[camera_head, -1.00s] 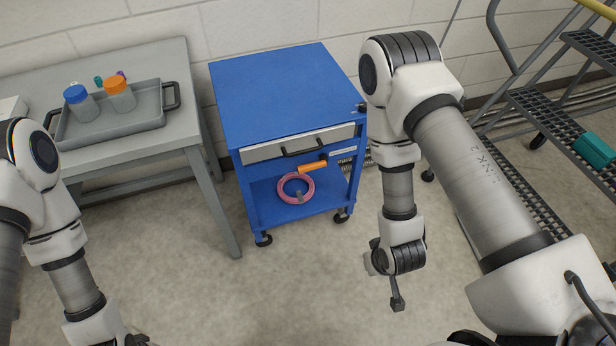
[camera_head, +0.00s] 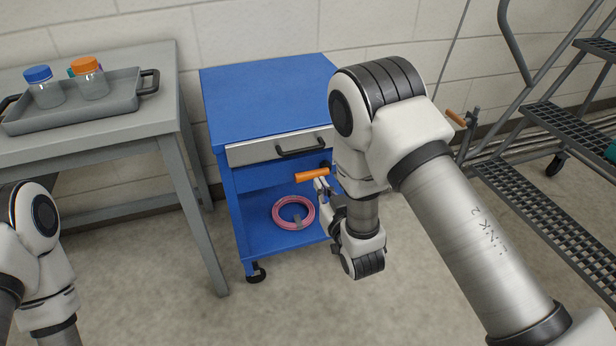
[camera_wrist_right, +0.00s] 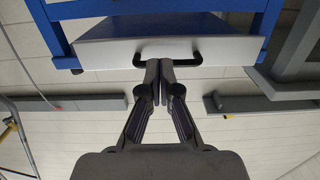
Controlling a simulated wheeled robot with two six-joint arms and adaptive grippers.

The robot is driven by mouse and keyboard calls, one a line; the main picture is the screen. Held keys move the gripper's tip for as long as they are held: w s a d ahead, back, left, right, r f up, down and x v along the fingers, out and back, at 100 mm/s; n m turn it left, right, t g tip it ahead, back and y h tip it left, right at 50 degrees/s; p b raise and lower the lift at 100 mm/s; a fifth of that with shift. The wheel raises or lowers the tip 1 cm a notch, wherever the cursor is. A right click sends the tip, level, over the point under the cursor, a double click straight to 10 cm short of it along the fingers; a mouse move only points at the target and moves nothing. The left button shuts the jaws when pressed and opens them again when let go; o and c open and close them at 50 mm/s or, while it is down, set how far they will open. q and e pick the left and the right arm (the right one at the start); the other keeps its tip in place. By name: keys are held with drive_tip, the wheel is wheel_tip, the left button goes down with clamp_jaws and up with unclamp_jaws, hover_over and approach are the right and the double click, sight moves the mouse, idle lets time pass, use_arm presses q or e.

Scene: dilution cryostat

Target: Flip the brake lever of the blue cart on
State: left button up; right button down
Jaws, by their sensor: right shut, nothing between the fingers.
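The blue cart (camera_head: 262,105) stands against the wall. Its brake lever, with an orange handle (camera_head: 312,175), sits at the front right, below the grey drawer, and points left and roughly level. My right gripper (camera_head: 321,187) is just beneath and in front of the orange handle; I cannot tell whether it touches. In the right wrist view my right gripper (camera_wrist_right: 160,66) is shut and empty, its tips overlapping the black drawer handle (camera_wrist_right: 197,56) in the picture. The orange handle does not show there. My right arm hides the cart's right side. My left gripper is out of view.
A pink coil (camera_head: 293,213) lies on the cart's lower shelf. A grey table (camera_head: 100,150) with a tray (camera_head: 75,119) of capped bottles stands left. Metal steps (camera_head: 555,135) stand right, with another orange handle (camera_head: 456,118) nearby. Bare floor lies in front.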

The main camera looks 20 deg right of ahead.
drive_tip(key=b, duration=0.2)
hover_over(308, 173)
drive_tip(key=s, duration=0.4)
drive_tip(key=f, duration=0.1)
drive_tip(key=w+f, duration=0.1)
drive_tip(key=f+b, duration=0.1)
drive_tip(key=shift+w+a+f, duration=0.15)
drive_tip(key=shift+a+f, duration=0.1)
drive_tip(key=shift+a, duration=0.1)
drive_tip(key=shift+w+f, duration=0.15)
drive_tip(key=shift+f, duration=0.35)
